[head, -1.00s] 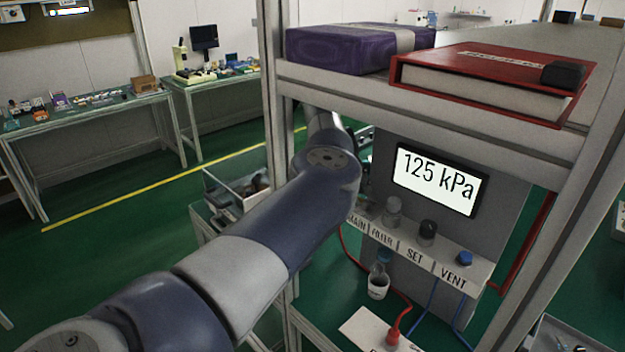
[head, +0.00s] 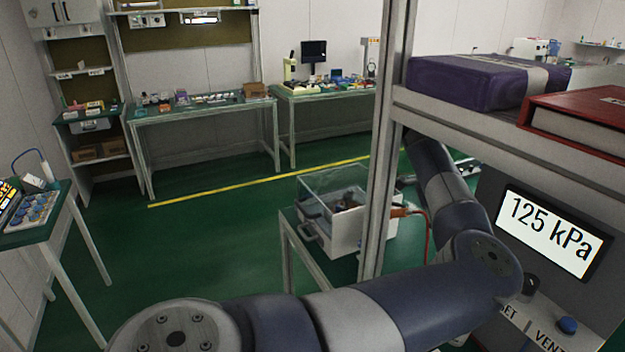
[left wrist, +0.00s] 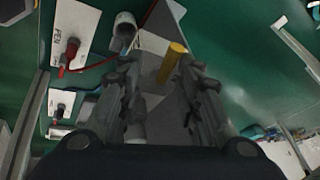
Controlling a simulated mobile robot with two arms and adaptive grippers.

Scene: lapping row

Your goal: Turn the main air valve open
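The gauge panel (head: 488,195) stands under the shelf at the right in the head view; its display (head: 550,232) reads 125 kPa. The SET and VENT labels show there; the panel's left end is hidden behind my left arm, and I cannot make out the main air valve in the head view. In the left wrist view a yellow bar (left wrist: 172,62), possibly the valve's handle, lies between the fingers of my left gripper (left wrist: 160,82). The fingers are apart; I cannot tell if one touches the bar. My right gripper is not in view.
A shelf post (head: 385,150) stands beside my left arm, and the shelf above holds a purple box (head: 485,80) and a red binder (head: 585,118). A clear bin (head: 335,200) sits left of the post. In the left wrist view a red plug (left wrist: 68,52) lies on a white card.

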